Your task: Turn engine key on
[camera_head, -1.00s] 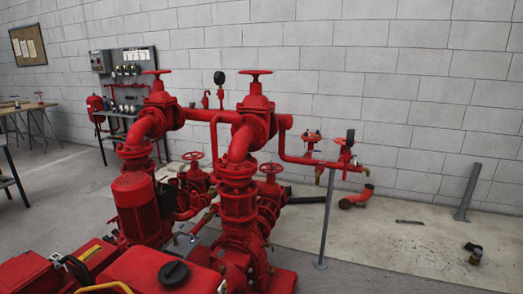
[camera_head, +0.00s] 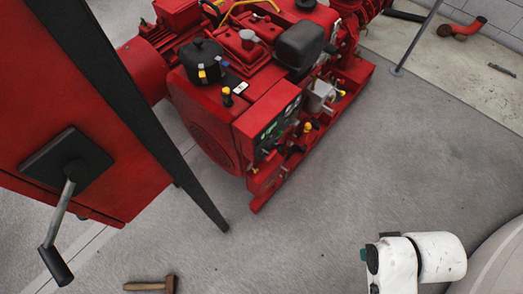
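The red engine (camera_head: 240,75) stands at the upper middle of the head view. Its control panel (camera_head: 280,125) is on the near right face, with small dials and a green area on it. The key is too small for me to tell apart from the other small parts on the panel. Part of my white arm (camera_head: 420,258) shows at the bottom right, well apart from the engine. My gripper's fingers are not visible.
A red cabinet (camera_head: 50,110) with a lever handle (camera_head: 62,220) and black legs fills the left side. A hammer (camera_head: 152,284) lies on the floor at the bottom. The grey floor (camera_head: 330,210) between the engine and my arm is clear.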

